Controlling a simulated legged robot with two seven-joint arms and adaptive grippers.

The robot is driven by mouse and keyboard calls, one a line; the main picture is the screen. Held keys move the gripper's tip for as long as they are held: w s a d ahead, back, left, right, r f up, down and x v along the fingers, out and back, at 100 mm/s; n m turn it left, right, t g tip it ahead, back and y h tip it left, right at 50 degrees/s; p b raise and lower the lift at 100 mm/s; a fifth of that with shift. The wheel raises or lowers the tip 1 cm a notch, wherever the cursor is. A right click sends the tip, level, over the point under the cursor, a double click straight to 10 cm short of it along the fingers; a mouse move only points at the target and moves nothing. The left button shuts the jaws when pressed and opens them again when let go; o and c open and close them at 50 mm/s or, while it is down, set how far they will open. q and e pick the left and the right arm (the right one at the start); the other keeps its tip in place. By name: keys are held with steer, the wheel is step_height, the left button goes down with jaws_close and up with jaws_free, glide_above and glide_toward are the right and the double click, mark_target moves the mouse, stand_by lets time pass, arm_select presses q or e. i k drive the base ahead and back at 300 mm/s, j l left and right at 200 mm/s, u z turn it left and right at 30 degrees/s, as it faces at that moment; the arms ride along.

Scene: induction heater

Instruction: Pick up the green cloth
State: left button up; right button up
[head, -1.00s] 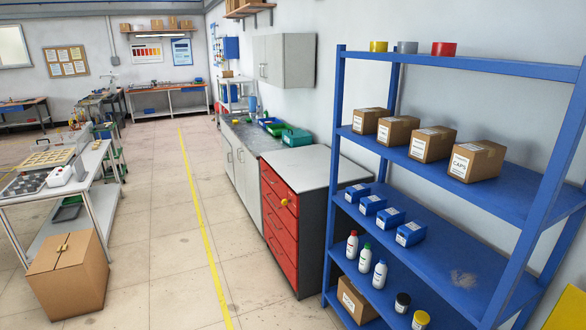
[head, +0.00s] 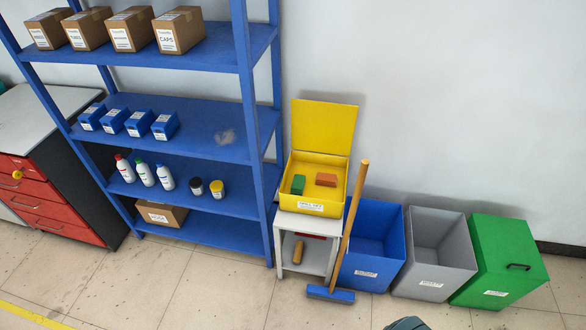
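A small green block-like item (head: 298,185), possibly the folded green cloth, lies in the left part of an open yellow box (head: 312,204). A small orange item (head: 326,180) lies to its right in the same box. The yellow lid (head: 324,127) stands raised against the wall side. The box sits on top of a small white stand (head: 308,226). Neither of my grippers is in view.
A broom (head: 331,294) leans in front of the stand's right side. Blue (head: 372,268), grey (head: 434,265) and green (head: 497,262) bins stand to the right. A blue shelf unit (head: 190,122) is left. The floor in front is mostly clear.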

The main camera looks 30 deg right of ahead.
mark_target(298, 182)
steer(key=z, duration=1.05)
steer(key=i+j, duration=0.1)
